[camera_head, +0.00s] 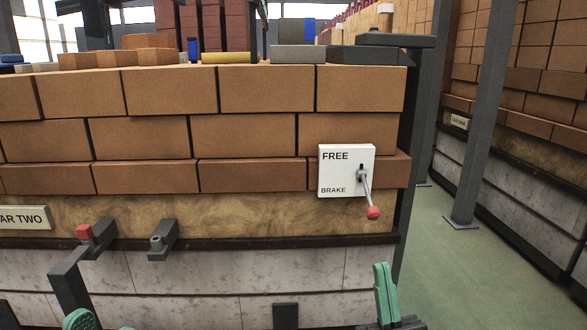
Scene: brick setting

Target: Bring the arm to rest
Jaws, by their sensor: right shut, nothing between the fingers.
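My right gripper (384,288) stands upright at the bottom, right of the middle, in front of the lower pale panels. Its green fingers are shut and empty. It is below the red-knobbed lever (367,194) and apart from it. My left gripper (81,320) seems to show only as a green rounded part at the bottom left edge, mostly cut off. Its jaws cannot be made out. The lever hangs downward from a white plate (334,166) marked FREE at the top and BRAKE lower down.
A brick stack (172,91) rests on a car with a wooden band (260,215) and pale panels. A red-topped dark bracket (84,233) and a grey bracket (163,242) jut out at the left. A grey post (481,120) stands right; green floor (450,270) there is open.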

